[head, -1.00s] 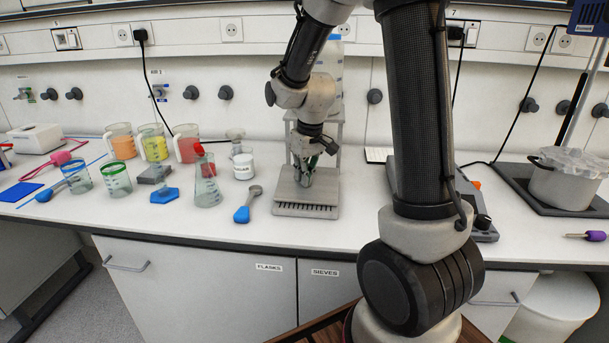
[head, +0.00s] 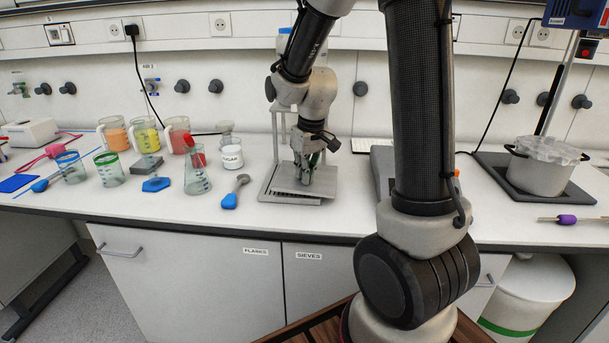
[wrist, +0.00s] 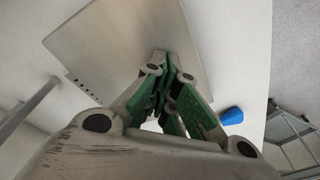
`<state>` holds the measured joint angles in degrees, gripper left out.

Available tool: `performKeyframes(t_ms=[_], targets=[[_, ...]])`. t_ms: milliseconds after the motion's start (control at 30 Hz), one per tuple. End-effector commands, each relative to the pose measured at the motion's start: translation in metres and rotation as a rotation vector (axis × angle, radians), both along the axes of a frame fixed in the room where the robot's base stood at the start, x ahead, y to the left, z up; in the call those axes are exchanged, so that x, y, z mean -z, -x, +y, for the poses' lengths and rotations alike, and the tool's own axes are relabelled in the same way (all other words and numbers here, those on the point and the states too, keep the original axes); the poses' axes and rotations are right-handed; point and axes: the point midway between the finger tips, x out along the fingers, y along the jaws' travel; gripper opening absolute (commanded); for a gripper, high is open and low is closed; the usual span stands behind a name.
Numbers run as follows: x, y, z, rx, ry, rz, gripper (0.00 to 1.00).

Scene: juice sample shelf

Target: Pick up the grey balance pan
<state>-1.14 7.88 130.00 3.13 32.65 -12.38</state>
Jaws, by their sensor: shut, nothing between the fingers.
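The grey balance pan appears to be the flat square grey plate (head: 272,188) on the bench in the middle of the head view, at the foot of a grey upright frame. It also shows in the wrist view (wrist: 110,42) as a broad smooth plate with small holes near one edge. My gripper (head: 303,182) points down over the plate, close to its surface. In the wrist view its green-padded fingers (wrist: 168,98) are together and empty. Whether the fingertips touch the plate cannot be told. The arm and fingers hide part of it.
A blue-handled scoop (head: 234,192), a sugar jar (head: 231,158) and a flask (head: 197,178) stand left of the plate. Coloured jugs (head: 146,137) are further left. A pot (head: 540,170) stands at the right. Bare bench lies between scoop and plate.

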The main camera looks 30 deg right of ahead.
Motion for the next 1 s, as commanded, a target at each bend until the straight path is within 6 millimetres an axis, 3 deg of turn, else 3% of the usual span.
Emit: performKeyframes(t_ms=[100,300,700,900,1000], targets=[[-0.010,-0.001,0.000,0.000,0.000,-0.003,0.00],[-0.011,-0.003,0.000,0.001,0.000,0.001,0.00],[-0.011,0.083,-0.017,0.002,-0.001,-0.001,0.00],[-0.010,0.107,-0.020,-0.001,-0.001,0.000,0.00],[-0.010,0.108,-0.010,-0.040,0.000,0.000,0.00]])
